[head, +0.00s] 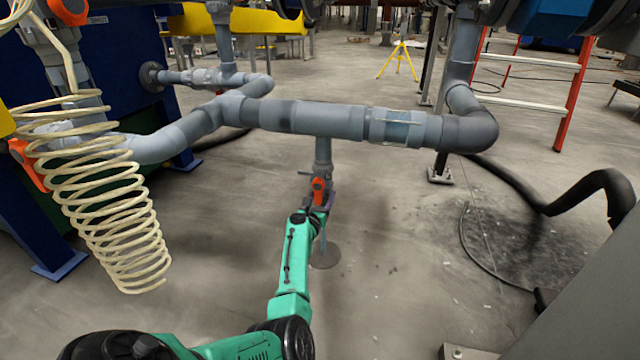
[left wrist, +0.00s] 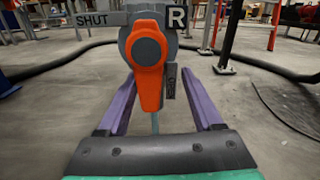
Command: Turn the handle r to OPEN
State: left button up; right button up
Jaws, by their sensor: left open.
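The handle r (left wrist: 147,62) is an orange lever on a grey valve body, seen close in the left wrist view. It points down towards my gripper. A label "R" (left wrist: 176,17) is at its upper right and a "SHUT" plate (left wrist: 92,19) at its upper left. A small vertical plate (left wrist: 171,82) hangs right of the lever; its lettering is hard to read. In the head view the orange handle (head: 318,188) sits below the grey pipe. My left gripper (left wrist: 153,112) is open, its purple fingers on either side of the lever's lower end, apart from it. My right gripper is not seen.
A grey horizontal pipe (head: 300,117) runs above the valve. A cream coiled hose (head: 105,210) hangs at the left. A black hose (head: 530,195) and a red-framed ladder (head: 573,95) are at the right. The floor around the valve is mostly clear.

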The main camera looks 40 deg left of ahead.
pick_arm(q)
jog(key=shift+a+r, duration=0.1)
jog(key=shift+a, duration=0.35)
jog(key=p+v, duration=0.3)
jog(key=v, duration=0.4)
jog(key=shift+p, duration=0.35)
jog(key=shift+s, duration=0.1)
